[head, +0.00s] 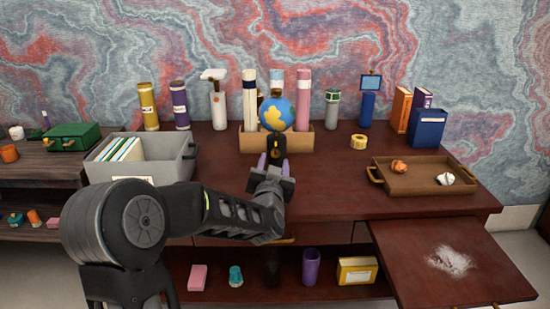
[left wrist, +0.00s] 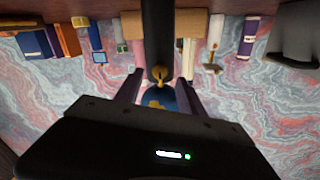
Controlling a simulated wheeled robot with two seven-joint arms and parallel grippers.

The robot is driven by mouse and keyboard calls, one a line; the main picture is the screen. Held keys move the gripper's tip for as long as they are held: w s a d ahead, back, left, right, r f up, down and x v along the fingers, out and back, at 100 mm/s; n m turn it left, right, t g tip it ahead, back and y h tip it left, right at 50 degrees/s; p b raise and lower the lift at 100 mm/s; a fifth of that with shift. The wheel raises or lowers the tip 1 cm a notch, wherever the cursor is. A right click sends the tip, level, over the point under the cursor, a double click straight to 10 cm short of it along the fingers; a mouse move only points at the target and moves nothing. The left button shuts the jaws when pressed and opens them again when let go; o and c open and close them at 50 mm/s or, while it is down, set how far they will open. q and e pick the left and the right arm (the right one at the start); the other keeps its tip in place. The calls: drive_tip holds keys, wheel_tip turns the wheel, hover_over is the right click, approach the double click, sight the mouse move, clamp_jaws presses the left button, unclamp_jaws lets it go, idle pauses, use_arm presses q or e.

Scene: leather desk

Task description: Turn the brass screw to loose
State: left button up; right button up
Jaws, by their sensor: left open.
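A small blue and yellow globe (head: 277,114) stands on a black stand (head: 276,143) near the back middle of the desk. The brass screw (left wrist: 158,75) is on the near side of the black stand. In the left wrist view the fingers (left wrist: 160,78) lie on either side of the screw, with visible gaps. Whether the fingertips are level with the screw in depth is hard to tell. My right gripper is not in view.
A wooden holder (head: 304,138) with tall rolls stands behind the globe. A grey file bin (head: 187,160) is left of my arm. A brown tray (head: 420,190) with crumpled balls and a tape roll (head: 358,141) are to the right. The desk between is clear.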

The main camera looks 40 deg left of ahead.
sight(275, 155)
use_arm(q)
drive_tip(key=shift+x, duration=1.7)
clamp_jaws()
